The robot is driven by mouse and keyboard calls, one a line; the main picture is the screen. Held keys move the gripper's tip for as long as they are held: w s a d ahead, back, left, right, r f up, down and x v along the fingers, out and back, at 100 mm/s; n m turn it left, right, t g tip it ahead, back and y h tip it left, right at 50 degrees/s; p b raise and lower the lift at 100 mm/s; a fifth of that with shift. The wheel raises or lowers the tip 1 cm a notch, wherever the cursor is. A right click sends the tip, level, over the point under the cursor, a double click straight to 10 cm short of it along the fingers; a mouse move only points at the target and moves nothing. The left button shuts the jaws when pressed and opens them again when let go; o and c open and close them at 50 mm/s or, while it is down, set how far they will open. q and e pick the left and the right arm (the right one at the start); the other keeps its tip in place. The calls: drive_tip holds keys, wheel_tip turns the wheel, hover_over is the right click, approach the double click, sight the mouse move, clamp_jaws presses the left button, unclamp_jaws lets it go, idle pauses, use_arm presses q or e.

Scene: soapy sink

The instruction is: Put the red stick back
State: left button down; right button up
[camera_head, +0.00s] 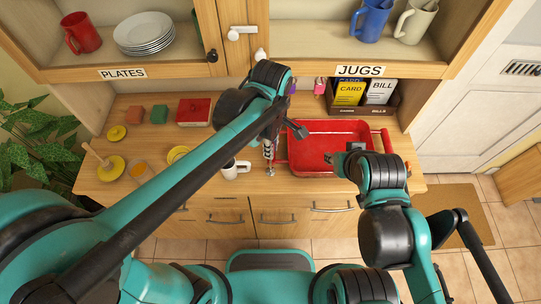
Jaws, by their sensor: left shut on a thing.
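My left gripper (269,153) is above the counter, just left of the red basin and beside the white mug (236,169). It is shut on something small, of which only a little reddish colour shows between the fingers. This looks like the red stick, but its shape is mostly hidden. My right gripper (332,159) hangs over the red basin (310,132). It is small and partly hidden by its own arm, so its opening cannot be told.
Yellow rings and a wooden peg on a yellow base (110,166) stand on the left of the counter (125,188). Coloured blocks (194,111) lie behind them. A box of cards (361,93) is at the back right. Shelves with plates (144,33) and jugs (371,19) are above.

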use_arm(q)
drive_tip(key=shift+w+a+f, duration=0.2)
drive_tip(key=shift+w+f, duration=0.2)
drive_tip(key=shift+f, duration=0.05)
wheel_tip(320, 180, down, 4)
drive_tip(key=shift+r+b, duration=0.1)
drive_tip(key=shift+b, duration=0.7)
drive_tip(key=shift+r, duration=0.1)
drive_tip(key=c, duration=1.9)
unclamp_jaws()
drive_tip(key=shift+f, duration=0.2)
drive_tip(key=o, duration=0.4)
